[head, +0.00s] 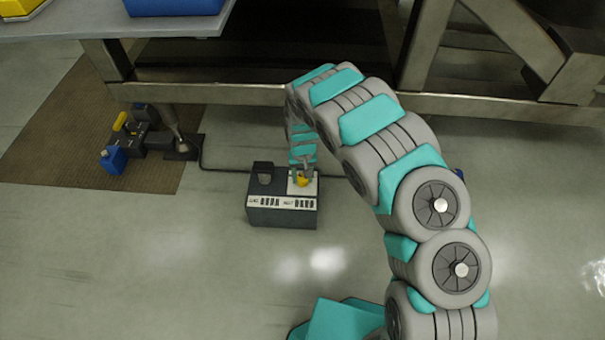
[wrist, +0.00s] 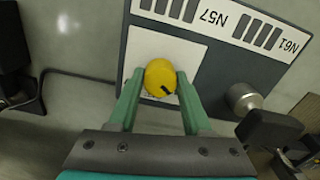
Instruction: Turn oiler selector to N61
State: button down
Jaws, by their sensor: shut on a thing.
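The oiler selector is a yellow round knob (wrist: 160,78) with a dark pointer mark, on a white plate (wrist: 183,50) of a dark grey box (head: 282,217). In the wrist view the mark points to the lower right of the picture. The labels N57 (wrist: 212,18) and N61 (wrist: 289,46) are printed on a white strip with dark bars. My gripper (wrist: 158,82) is shut on the yellow knob, one green finger on each side. In the head view my gripper (head: 302,178) comes down on the knob from above. The knob's underside is hidden.
A metal cylinder (wrist: 243,98) stands on the box beside the white plate. A cable (head: 225,169) runs along the floor to the box. A blue container (head: 112,160) and dark parts stand on a brown mat (head: 60,150). A metal frame beam (head: 250,97) crosses behind; floor in front is clear.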

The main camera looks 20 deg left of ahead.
aim_at(302, 178)
jog(key=shift+n, duration=0.5)
jog(key=shift+p, duration=0.3)
jog(key=shift+c, duration=1.7)
grip_release()
jog(key=shift+r, duration=0.15)
notch_tip(302, 178, up, 7)
jog(key=shift+r, duration=0.25)
